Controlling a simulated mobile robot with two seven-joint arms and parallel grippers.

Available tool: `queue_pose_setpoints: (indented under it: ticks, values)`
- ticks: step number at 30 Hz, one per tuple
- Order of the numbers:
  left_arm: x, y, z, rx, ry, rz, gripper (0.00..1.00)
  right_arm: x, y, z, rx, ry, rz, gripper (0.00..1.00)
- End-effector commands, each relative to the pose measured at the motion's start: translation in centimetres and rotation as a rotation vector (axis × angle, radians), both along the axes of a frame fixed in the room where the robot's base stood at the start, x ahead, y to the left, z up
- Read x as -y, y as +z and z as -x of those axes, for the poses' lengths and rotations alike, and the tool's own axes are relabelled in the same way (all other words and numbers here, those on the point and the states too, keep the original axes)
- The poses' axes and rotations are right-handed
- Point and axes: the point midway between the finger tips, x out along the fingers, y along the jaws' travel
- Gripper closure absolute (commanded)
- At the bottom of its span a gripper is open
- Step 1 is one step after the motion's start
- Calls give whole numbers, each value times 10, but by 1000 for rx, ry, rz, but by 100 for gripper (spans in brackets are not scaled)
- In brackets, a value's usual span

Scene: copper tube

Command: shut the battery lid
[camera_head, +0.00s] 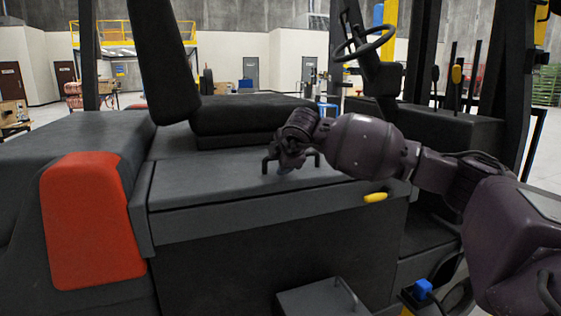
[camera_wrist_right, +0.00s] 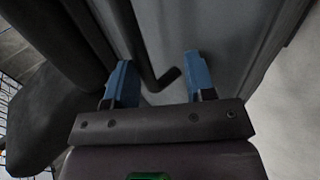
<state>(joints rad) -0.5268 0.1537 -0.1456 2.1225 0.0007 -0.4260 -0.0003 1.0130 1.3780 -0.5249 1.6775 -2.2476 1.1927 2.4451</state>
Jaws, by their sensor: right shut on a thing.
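The battery lid (camera_head: 215,180) is the grey panel under the black seat of a forklift. It looks down and about level; I cannot tell whether a small gap is left along its edge. A dark bar handle (camera_head: 266,164) stands on its top, and it also shows in the right wrist view (camera_wrist_right: 138,50). My right gripper (camera_head: 284,168) reaches in from the right and is shut on the handle. Its blue fingers (camera_wrist_right: 162,78) lie on either side of the handle, with the contact itself partly hidden. My left gripper is not in view.
The black seat (camera_head: 245,112) and its tall backrest (camera_head: 163,60) rise behind the handle. The steering wheel (camera_head: 364,42) and its column stand at the back right. A red panel (camera_head: 90,220) is at the left. A yellow latch-like piece (camera_head: 375,198) sits on the front side.

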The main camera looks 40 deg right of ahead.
Motion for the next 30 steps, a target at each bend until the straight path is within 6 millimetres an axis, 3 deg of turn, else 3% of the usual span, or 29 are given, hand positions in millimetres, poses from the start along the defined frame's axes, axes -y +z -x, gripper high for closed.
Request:
queue_pose_setpoints:
  ticks: [6,15,30]
  values:
    - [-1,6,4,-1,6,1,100,-10,33,31,5,2,3,58]
    - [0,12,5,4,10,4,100,-20,60,61,5,3,2,58]
    - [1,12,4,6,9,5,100,-23,65,68,3,2,0,58]
